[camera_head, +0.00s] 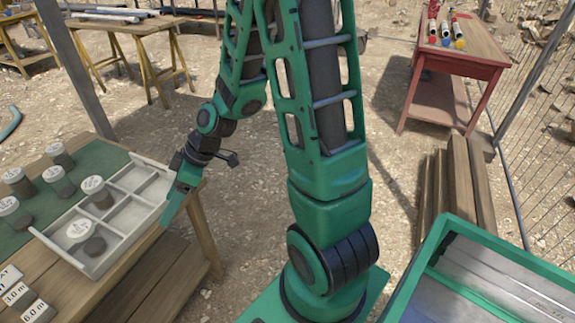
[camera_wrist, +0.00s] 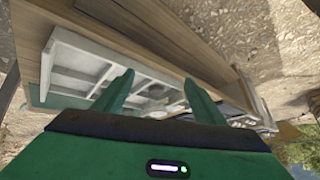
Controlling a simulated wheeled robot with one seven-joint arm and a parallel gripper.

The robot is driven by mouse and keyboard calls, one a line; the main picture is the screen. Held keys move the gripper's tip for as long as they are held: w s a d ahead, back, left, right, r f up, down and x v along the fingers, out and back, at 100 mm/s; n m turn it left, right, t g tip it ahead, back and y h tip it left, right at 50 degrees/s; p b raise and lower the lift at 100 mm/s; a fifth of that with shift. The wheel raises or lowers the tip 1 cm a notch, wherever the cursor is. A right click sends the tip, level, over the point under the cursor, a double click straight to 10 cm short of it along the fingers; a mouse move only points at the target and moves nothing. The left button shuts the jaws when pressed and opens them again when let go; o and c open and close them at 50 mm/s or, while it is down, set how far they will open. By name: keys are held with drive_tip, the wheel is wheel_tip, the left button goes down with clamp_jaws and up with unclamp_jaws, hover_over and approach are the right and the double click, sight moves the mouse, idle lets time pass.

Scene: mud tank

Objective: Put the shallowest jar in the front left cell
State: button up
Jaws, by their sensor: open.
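The jars have white lids and dark contents. Several stand on the green mat (camera_head: 105,158): a back jar (camera_head: 60,157), a middle jar (camera_head: 58,181), a left jar (camera_head: 18,183) and a near jar (camera_head: 14,212). A white tray with cells (camera_head: 120,235) holds one jar (camera_head: 98,193) on its mat side and another jar (camera_head: 82,233) toward its near end. Any depth writing on the lids is too small to read. My gripper (camera_head: 169,216) is open and empty beside the tray's right edge. In the wrist view its fingers (camera_wrist: 159,78) are apart, with the tray (camera_wrist: 75,45) beyond.
A red table (camera_head: 465,45) with tubes is at back right. Planks (camera_head: 455,190) and a green-rimmed tank (camera_head: 440,235) are at right. Gravel ground lies between.

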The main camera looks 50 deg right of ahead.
drive_tip(key=s+d+r+m+g+h, duration=0.1)
drive_tip(key=s+d+r+m+h, duration=0.1)
drive_tip(key=s+d+r+m, duration=0.2)
drive_tip(key=s+d+r+m+g+h, duration=0.1)
drive_tip(key=s+d+r+m, duration=0.3)
drive_tip(key=s+d, duration=0.6)
drive_tip(key=s+d+r+m+g+h, duration=0.1)
drive_tip(key=s+d+r+m+h, duration=0.2)
drive_tip(key=s+d+m, duration=0.4)
drive_tip(key=shift+s+r+m, duration=0.4)
drive_tip(key=shift+s+m, duration=0.1)
drive_tip(key=shift+s, duration=0.75)
